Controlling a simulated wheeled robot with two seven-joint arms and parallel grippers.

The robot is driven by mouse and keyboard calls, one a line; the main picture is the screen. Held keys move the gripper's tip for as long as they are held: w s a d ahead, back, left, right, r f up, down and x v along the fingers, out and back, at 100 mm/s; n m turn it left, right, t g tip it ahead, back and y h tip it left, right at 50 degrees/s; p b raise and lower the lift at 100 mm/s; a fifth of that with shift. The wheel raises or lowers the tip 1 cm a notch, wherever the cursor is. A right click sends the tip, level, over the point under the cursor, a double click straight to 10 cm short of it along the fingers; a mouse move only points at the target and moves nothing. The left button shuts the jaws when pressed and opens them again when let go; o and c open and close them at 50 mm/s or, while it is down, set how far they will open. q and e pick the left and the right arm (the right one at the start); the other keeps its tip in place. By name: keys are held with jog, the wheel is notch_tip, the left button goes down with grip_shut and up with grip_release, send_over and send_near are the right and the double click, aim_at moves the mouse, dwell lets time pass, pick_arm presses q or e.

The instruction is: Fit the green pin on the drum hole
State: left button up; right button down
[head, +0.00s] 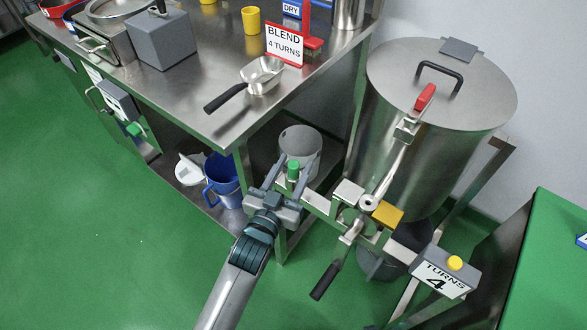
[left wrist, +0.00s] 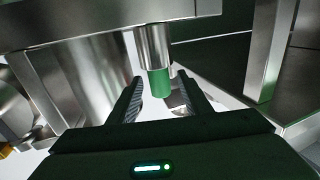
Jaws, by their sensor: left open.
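The green pin (head: 293,168) has a green grip and shows between the fingers of my left gripper (head: 291,172) in the head view. In the left wrist view the green pin (left wrist: 159,82) joins a metal shaft that meets a steel bar (left wrist: 100,20). My left gripper (left wrist: 163,95) is open, with one finger on each side of the green end; I cannot tell whether either touches it. The steel drum (head: 415,130) stands to the right on a frame. A round collar with a dark hole (head: 368,203) sits on the drum's front. My right gripper is not in view.
A crank with a black handle (head: 324,281) hangs below the collar, beside a yellow block (head: 387,214). A steel table (head: 210,85) with a scoop (head: 260,76) and BLEND sign (head: 284,44) is at upper left. A turns counter (head: 445,273) stands lower right.

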pick_arm(q)
jog(key=x, duration=0.4)
jog(key=shift+w+f, duration=0.25)
grip_shut()
